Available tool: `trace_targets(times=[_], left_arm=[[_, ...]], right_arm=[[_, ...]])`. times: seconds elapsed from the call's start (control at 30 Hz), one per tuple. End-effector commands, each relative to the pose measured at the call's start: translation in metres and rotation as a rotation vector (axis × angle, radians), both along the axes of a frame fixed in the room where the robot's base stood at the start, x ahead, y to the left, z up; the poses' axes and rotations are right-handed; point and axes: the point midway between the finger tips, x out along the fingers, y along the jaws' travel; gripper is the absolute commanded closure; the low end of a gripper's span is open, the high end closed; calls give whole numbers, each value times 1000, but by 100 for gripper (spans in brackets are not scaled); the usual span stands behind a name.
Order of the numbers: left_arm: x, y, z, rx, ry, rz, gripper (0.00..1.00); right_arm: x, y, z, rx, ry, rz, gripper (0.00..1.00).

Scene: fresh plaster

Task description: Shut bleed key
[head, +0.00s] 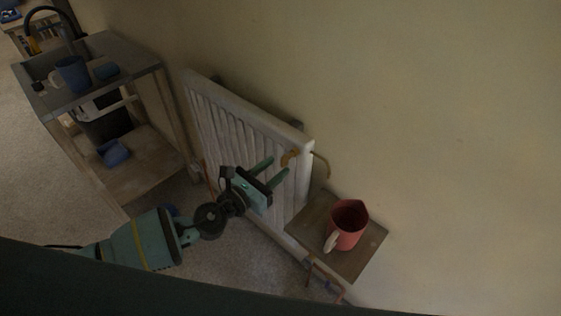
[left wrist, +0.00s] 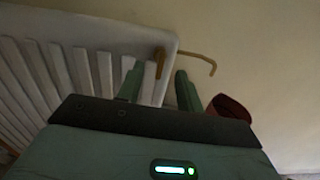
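The bleed key (head: 290,157) is a small orange-brass piece at the top right end of the white radiator (head: 240,130). In the left wrist view the key (left wrist: 160,63) shows as an upright bar, with a thin brass rod (left wrist: 203,58) curving off to its right. My left gripper (head: 277,167) is open, its two green fingers pointing at the key. In the left wrist view the key appears between the fingertips, nearer the left one; I cannot tell whether they touch it. My right gripper is not in view.
A red jug (head: 346,226) stands on a small wooden stand (head: 365,258) right of the radiator, close to my left gripper. A shelf unit (head: 145,60) with a blue mug (head: 72,74) stands at left. Copper pipes (head: 325,276) run low beside the stand.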

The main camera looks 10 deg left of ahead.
Motion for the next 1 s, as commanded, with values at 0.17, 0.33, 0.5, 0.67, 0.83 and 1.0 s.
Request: trace_targets(times=[0.17, 0.33, 0.5, 0.67, 0.83, 1.0], left_arm=[[-16, 11, -1, 1, 1, 1, 64], [-30, 21, -1, 1, 2, 1, 64], [-45, 30, 0, 0, 2, 0, 64], [-59, 39, -1, 1, 3, 1, 64], [-73, 49, -2, 0, 4, 1, 64], [-82, 54, -1, 0, 1, 0, 64]], right_arm=[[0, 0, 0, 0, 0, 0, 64], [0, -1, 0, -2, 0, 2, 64], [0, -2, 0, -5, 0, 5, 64], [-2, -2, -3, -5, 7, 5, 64], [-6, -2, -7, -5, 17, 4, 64], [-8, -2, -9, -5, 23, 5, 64]])
